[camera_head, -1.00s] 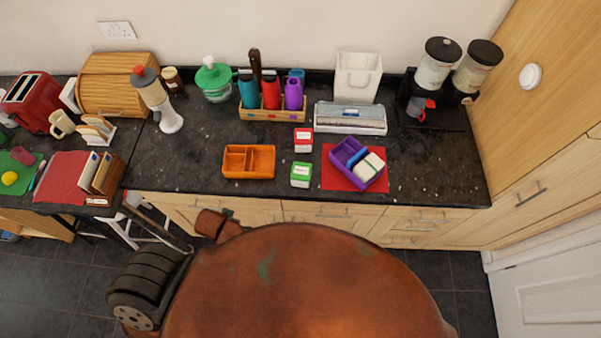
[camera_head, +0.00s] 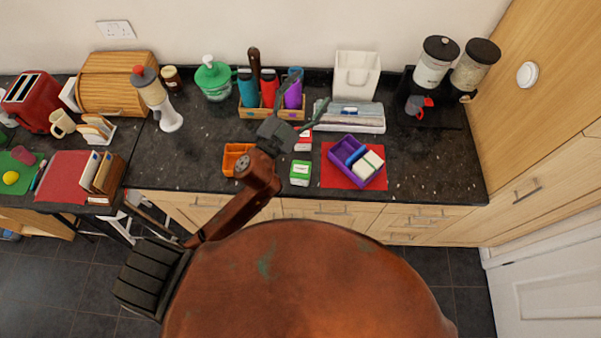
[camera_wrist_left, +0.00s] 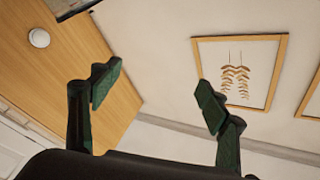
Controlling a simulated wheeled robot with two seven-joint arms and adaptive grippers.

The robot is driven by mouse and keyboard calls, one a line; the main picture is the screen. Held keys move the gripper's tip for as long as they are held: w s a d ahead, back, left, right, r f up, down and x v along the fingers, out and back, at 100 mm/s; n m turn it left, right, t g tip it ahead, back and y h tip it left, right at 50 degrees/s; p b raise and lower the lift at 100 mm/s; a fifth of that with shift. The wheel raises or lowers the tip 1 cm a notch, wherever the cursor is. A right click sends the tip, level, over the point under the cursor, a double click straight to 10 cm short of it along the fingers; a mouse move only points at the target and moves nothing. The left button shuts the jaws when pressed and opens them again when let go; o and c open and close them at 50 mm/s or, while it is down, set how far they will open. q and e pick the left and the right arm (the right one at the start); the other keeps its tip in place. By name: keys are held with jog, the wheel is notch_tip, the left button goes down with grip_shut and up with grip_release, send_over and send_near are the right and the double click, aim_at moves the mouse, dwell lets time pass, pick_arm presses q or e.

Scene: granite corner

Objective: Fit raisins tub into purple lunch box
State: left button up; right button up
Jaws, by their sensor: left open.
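The purple lunch box (camera_head: 338,157) sits slightly turned on a red mat, with white blocks in its front right part and its back left part empty. Two small white tubs stand left of it: one with a red top (camera_head: 303,141), partly behind my gripper, and one with a green top (camera_head: 300,172). The labels are too small to tell which holds raisins. My left gripper (camera_head: 311,90) is open and empty above the back of the counter, near the red-topped tub. Its spread fingers also show in the left wrist view (camera_wrist_left: 158,90), facing the wall. My right gripper is not seen.
An orange divided box (camera_head: 233,160) is partly hidden by my left arm. A rack of bottles (camera_head: 253,108) and a grey-white box (camera_head: 350,117) stand behind. The red mat (camera_head: 378,181) lies under the lunch box. Dark counter is clear to its right.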

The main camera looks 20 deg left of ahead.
pick_arm(q)
jog(key=s+d+r+m+g+h, duration=0.2)
jog(key=s+d+m+g+h, duration=0.2)
jog(key=d+m+g+h, duration=0.45)
jog(key=s+d+r+m+g+h, duration=0.1)
jog(key=s+d+m+g+h, duration=0.3)
jog(key=d+m, duration=0.55)
jog(key=s+d+f+m+g+y, duration=0.2)
jog(key=s+d+f+m+g, duration=0.35)
jog(key=d+f, duration=0.2)
jog(key=g+y, duration=0.2)
jog(key=y, duration=1.5)
send_over(301, 168)
jog(key=f, duration=1.9)
jog(key=shift+s+d, duration=0.15)
jog(key=shift+d, duration=0.2)
jog(key=shift+a+f, duration=0.1)
jog(key=shift+a, duration=0.25)
notch_tip(301, 168, down, 8)
jog(key=p, duration=0.2)
jog(key=shift+r+p, duration=0.25)
jog(key=shift+p, duration=0.05)
